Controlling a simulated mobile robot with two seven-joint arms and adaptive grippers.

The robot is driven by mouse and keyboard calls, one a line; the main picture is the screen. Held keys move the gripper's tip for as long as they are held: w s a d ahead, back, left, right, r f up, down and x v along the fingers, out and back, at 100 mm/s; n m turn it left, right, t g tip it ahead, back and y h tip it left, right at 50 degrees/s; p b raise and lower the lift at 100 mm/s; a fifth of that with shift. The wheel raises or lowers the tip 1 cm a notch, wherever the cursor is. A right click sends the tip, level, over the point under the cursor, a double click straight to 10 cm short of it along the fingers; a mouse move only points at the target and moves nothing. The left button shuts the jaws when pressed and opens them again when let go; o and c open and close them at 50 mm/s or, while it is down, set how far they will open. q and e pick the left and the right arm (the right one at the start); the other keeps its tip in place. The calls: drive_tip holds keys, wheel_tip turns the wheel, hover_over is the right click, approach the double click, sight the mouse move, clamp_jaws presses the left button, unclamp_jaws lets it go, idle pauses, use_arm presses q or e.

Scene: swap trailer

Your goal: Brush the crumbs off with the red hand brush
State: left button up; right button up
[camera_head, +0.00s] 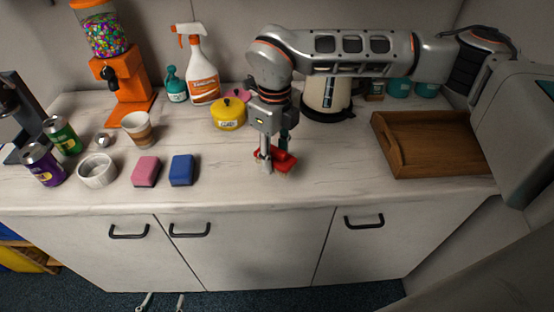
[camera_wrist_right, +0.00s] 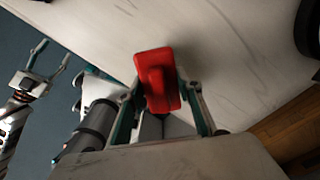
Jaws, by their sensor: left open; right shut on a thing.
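The red hand brush (camera_head: 284,158) is at the middle of the white counter, partly hidden by my right gripper (camera_head: 275,155). My right gripper points down and is shut on the brush; I cannot tell whether the bristles touch the counter. In the right wrist view the red brush (camera_wrist_right: 158,80) sits between the two fingers. My left gripper (camera_head: 163,302) is open and empty, low in front of the cabinet doors at the bottom edge. It also shows in the right wrist view (camera_wrist_right: 50,66). I cannot make out any crumbs.
A wooden tray (camera_head: 440,145) lies at the right. A kettle (camera_head: 326,97) and a yellow pot (camera_head: 229,114) stand behind the brush. A blue sponge (camera_head: 182,170), a pink sponge (camera_head: 146,171), a cup (camera_head: 138,128) and cans are left. The counter front near the brush is clear.

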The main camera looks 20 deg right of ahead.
sight(276, 148)
drive_tip(key=shift+d+r+p, duration=0.1)
drive_tip(key=shift+r+p, duration=0.85)
drive_tip(key=shift+r, duration=1)
use_arm(q)
drive_tip(key=shift+s+d+r, duration=0.1)
drive_tip(key=shift+d+r, duration=0.1)
drive_tip(key=shift+r, duration=0.4)
drive_tip(key=shift+s+d+r, duration=0.1)
drive_tip(key=shift+d+r, duration=0.1)
drive_tip(key=shift+r, duration=0.4)
